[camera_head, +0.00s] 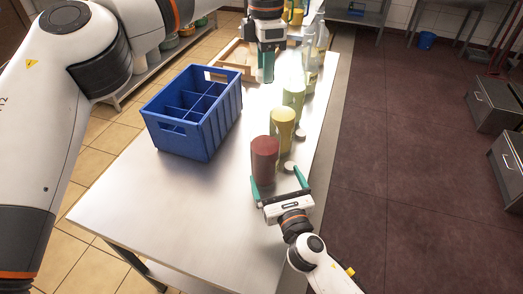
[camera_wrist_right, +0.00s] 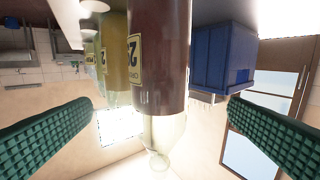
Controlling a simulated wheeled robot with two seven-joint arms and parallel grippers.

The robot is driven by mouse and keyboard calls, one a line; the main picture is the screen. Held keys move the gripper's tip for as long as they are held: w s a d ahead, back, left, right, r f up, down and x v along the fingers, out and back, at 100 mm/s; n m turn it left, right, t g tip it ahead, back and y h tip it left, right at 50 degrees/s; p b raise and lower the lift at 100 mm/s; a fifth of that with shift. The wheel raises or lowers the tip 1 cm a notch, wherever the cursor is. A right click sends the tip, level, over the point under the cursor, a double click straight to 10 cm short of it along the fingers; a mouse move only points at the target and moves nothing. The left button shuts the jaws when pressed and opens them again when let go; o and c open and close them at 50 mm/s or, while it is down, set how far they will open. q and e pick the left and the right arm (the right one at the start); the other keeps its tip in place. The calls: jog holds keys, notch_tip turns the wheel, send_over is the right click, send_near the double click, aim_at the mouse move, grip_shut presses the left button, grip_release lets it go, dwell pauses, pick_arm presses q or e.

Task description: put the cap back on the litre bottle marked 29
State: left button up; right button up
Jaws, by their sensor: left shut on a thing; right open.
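A dark red bottle (camera_head: 264,160) stands upright near the right edge of the table. In the right wrist view the bottle (camera_wrist_right: 158,50) appears upside down with a clear upper part; its yellow label starts with 2, the second digit unclear. My right gripper (camera_head: 278,184) is open at the bottle, its green fingers apart on either side. My left gripper (camera_head: 266,68) is shut above the table's far part; what it holds is hidden. White disc-like caps lie on the table, one beside the red bottle (camera_head: 288,167), one by the yellow bottle (camera_head: 301,135).
A yellow bottle (camera_head: 283,130), a paler bottle (camera_head: 293,95) and a clear bottle (camera_head: 310,50) stand in a row behind the red one. A blue divided crate (camera_head: 205,143) and a wooden tray (camera_head: 232,53) are to the left. The table's near left is clear.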

aim_at(264, 148)
pick_arm(q)
jog(key=shift+s+d+r, duration=0.15)
jog(key=shift+s, duration=0.25)
jog(key=shift+w, duration=0.15)
pick_arm(e)
jog(key=x, duration=1.1)
jog(key=shift+w, duration=0.35)
jog(key=c, duration=1.5)
pick_arm(q)
jog(key=shift+f, duration=2.55)
pick_arm(e)
jog(key=shift+o, duration=0.2)
pick_arm(q)
jog(key=shift+f, duration=0.1)
jog(key=shift+f, duration=0.75)
jog(key=shift+f, duration=0.6)
